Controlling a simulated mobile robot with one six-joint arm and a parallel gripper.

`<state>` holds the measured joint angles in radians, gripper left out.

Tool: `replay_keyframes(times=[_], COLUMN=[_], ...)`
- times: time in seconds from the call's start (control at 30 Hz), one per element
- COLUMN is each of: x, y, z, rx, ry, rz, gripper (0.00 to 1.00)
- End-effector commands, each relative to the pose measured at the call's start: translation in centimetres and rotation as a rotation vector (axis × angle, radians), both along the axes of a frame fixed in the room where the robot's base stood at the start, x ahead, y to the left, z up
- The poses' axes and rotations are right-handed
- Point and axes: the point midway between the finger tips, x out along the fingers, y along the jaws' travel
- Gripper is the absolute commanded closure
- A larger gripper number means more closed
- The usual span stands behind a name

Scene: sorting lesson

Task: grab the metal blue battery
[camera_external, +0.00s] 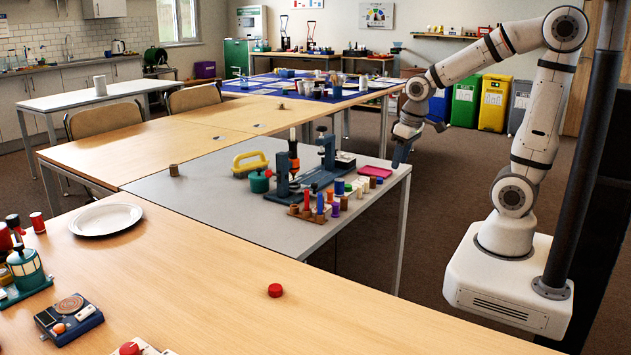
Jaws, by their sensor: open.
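Several small coloured cylinders stand on the grey table (215,190). A blue cylinder (339,187) stands in a group near the table's right part. Another blue one (320,203) stands in a wooden holder (308,214) with red, orange and purple ones. I cannot tell at this size which of them is the metal blue battery. My gripper (398,160) points down by the grey table's right end, to the right of and above these cylinders. Nothing shows between its fingers.
A pink tray (374,171) lies close to my gripper. A dark blue press-like stand (327,150), an orange-and-black tool (293,158), a green pot (259,182) and a yellow-handled brush (249,165) crowd the table's middle. The grey table's left part is mostly clear.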

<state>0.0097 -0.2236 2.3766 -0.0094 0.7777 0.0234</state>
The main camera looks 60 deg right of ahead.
Motion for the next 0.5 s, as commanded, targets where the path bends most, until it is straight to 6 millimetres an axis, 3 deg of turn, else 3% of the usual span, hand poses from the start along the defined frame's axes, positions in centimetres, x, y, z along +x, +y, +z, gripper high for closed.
replay_keyframes(times=[0.1,0.3,0.5], x=[5.2,12.7,16.9], y=[-0.4,-1.0,-1.4], z=[-1.2,-4.2,-6.8], rx=[-0.001,-0.004,-0.002], ry=[-0.014,-0.054,-0.081], rz=[-0.019,-0.042,-0.056], gripper=[0.59,0.59,0.59])
